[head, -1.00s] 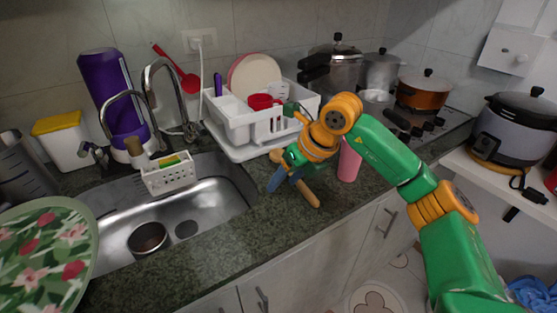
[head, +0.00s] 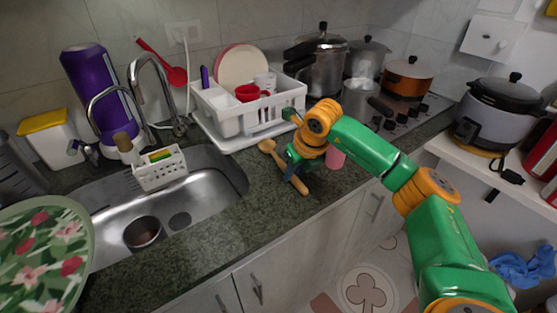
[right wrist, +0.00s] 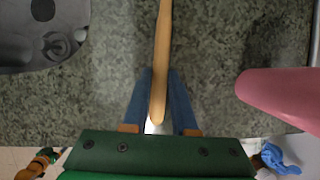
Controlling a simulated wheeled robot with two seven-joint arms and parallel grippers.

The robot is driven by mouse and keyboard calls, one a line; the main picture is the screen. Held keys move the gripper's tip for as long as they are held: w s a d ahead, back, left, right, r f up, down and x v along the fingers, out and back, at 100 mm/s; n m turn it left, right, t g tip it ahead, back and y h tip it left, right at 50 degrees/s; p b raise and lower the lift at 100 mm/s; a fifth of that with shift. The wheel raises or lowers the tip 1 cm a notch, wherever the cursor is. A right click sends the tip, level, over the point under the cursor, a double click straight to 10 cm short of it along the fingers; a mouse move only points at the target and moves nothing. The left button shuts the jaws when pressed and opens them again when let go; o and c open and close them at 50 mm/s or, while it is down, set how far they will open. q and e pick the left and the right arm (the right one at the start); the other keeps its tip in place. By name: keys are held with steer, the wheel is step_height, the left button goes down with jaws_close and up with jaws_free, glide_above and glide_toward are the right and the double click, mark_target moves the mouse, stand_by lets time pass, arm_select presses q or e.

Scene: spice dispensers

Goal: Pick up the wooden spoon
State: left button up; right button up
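My right gripper (head: 290,168) is low over the handle and covers part of the spoon. In the right wrist view, the blue fingers (right wrist: 160,85) lie close along both sides of the handle (right wrist: 163,40) and look shut on it. The spoon does not appear lifted clear of the counter.
A pink cup (head: 336,158) stands just right of my right gripper; it is also at the right in the wrist view (right wrist: 285,95). The white dish rack (head: 236,122) is behind, the sink (head: 205,205) left. Pots stand at the back right.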

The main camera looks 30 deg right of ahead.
jaws_close()
steer(key=shift+r, duration=0.1)
